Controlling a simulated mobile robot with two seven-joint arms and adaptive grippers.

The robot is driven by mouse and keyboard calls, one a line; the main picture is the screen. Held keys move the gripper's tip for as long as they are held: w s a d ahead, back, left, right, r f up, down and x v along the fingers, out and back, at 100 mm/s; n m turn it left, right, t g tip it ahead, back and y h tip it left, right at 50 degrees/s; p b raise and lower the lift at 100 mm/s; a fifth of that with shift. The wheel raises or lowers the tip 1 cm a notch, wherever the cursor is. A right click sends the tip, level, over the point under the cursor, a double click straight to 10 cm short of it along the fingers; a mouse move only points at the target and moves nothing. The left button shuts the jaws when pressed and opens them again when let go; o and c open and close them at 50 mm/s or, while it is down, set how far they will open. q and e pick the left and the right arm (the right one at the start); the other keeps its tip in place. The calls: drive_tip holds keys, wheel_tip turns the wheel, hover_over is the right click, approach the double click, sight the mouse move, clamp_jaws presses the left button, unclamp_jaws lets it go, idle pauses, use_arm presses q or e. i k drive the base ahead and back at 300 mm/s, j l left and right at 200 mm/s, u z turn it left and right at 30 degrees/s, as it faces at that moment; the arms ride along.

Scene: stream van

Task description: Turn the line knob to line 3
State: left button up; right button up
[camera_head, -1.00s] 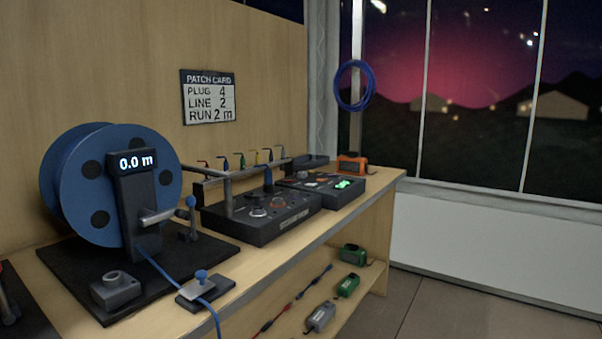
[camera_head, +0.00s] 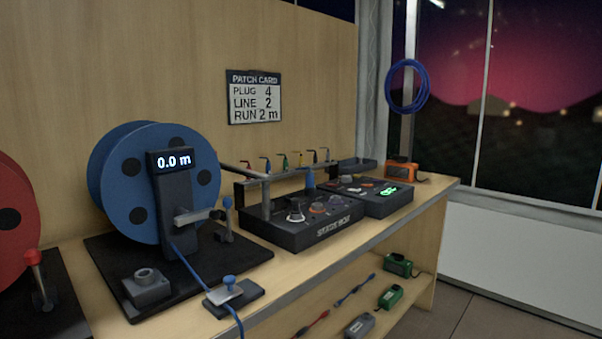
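A dark stage box (camera_head: 325,229) stands on the bench. On its top is a grey knob (camera_head: 296,212) with a light pointer or face, and an orange-ringed knob (camera_head: 318,208) beside it. I cannot tell which is the line knob or what line it points to. A second dark box (camera_head: 372,197) with a green lit display (camera_head: 388,191) sits just behind. The patch card (camera_head: 254,97) on the wall reads plug 4, line 2, run 2 m. Neither of my grippers is in view.
A blue cable reel (camera_head: 140,178) with a 0.0 m display stands left of the stage box, a red reel (camera_head: 14,215) farther left. Colored plugs hang on a rail behind. An orange device (camera_head: 401,171) sits at the bench's far end. The lower shelf holds several small boxes.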

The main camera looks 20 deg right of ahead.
sight(345, 178)
drive_tip(key=l+u, duration=0.3)
drive_tip(key=l, duration=0.25)
drive_tip(key=l+u, duration=0.25)
drive_tip(key=l, duration=0.3)
drive_tip(key=l+u, duration=0.1)
drive_tip(key=l, duration=0.3)
drive_tip(key=k+l+u, duration=0.1)
drive_tip(key=l, duration=0.25)
drive_tip(key=k+l+u, duration=0.1)
drive_tip(key=l, duration=0.25)
drive_tip(key=k+l, duration=0.1)
drive_tip(key=l, duration=0.35)
drive_tip(key=k+l, duration=0.1)
drive_tip(key=l, duration=0.35)
drive_tip(key=k+l+u, duration=0.1)
drive_tip(key=l, duration=0.4)
drive_tip(key=k+l, duration=0.1)
drive_tip(key=l, duration=0.35)
drive_tip(key=k+l, duration=0.15)
drive_tip(key=l, duration=0.3)
